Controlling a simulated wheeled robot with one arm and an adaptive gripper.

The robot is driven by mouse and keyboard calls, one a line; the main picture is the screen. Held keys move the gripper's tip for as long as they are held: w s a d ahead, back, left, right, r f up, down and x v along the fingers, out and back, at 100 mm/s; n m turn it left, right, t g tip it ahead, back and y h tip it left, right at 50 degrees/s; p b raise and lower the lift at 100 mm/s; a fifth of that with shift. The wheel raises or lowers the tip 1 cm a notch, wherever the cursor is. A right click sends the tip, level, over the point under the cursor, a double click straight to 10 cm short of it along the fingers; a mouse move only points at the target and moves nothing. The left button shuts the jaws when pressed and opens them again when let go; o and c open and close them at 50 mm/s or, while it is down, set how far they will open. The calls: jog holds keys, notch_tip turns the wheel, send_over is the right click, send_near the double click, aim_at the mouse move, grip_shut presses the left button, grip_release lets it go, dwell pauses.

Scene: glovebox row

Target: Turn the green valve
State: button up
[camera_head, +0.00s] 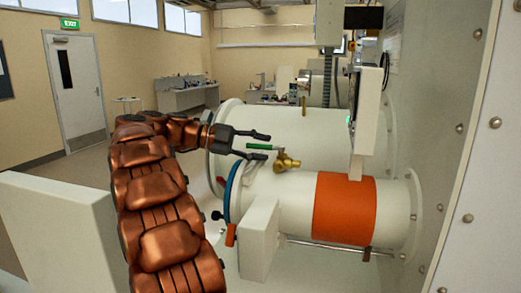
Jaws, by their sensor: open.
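The green valve handle (260,147) is a short, roughly level green lever. It joins a brass valve body (287,162) on top of the white cylinder. My gripper (265,146) is open, its dark fingers pointing right towards the valve. In this view the green handle shows between the two fingertips, with the upper finger above it and the lower finger below it. I see no clear contact, and I cannot tell the depth between fingers and handle.
A white cylinder (275,205) with an orange band (343,208) lies in front, and a larger white cylinder (320,130) lies behind. A white upright panel (367,120) stands right of the valve. A riveted wall (460,150) closes the right side. Open floor lies towards the door (77,85).

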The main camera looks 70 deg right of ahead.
grip_shut()
dwell(0.6)
